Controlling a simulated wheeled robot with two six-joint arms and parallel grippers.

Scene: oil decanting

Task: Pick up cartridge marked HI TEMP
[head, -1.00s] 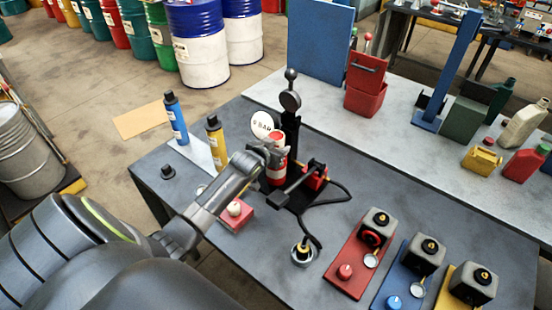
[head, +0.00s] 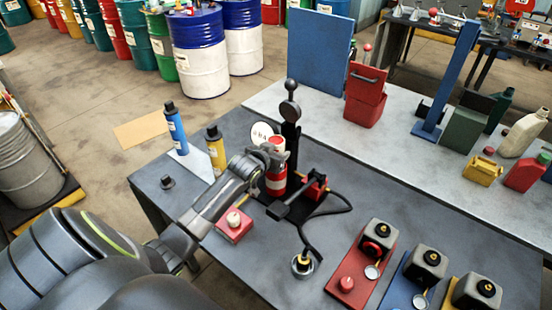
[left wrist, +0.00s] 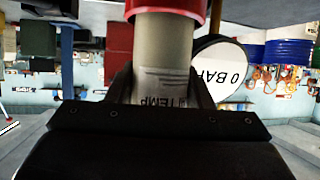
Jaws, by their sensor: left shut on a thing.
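In the left wrist view the cartridge (left wrist: 163,60) shows a pale body, a red band and a label reading upside down "TEMP"; the rest of the label is hidden. The left gripper's fingers (left wrist: 160,92) sit on either side of it. A blue cartridge (head: 176,128) and a yellow cartridge (head: 215,150) stand to the left. My right gripper is not in view.
A white round "0 BAR" sign (head: 260,132) stands close behind the gripper. The black pump post (head: 291,120) and its hose (head: 335,208) are to the right. A red block (head: 234,228) lies in front. Red, blue and yellow stations (head: 372,250) fill the front right.

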